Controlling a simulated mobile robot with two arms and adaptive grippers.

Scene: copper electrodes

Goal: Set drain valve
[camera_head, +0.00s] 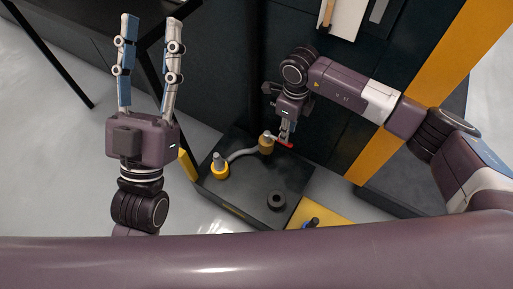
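A drain valve with a yellow-brown body (266,144) and a red handle (283,143) stands toward the back of a dark tray (240,188) on the floor. My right gripper (286,138) points down at the red handle, at the valve's right side. Its fingers are small and overlap the handle, so I cannot tell whether they grip it or only touch it. My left gripper (149,30) is raised at the upper left, pointing up, with its two fingers apart and nothing between them. It is well away from the valve.
A grey hose (241,154) links the valve to a yellow fitting (220,170). A dark round fitting (277,200) sits at the tray's right. Dark panels (215,70) stand behind. Grey floor (60,180) is clear at left.

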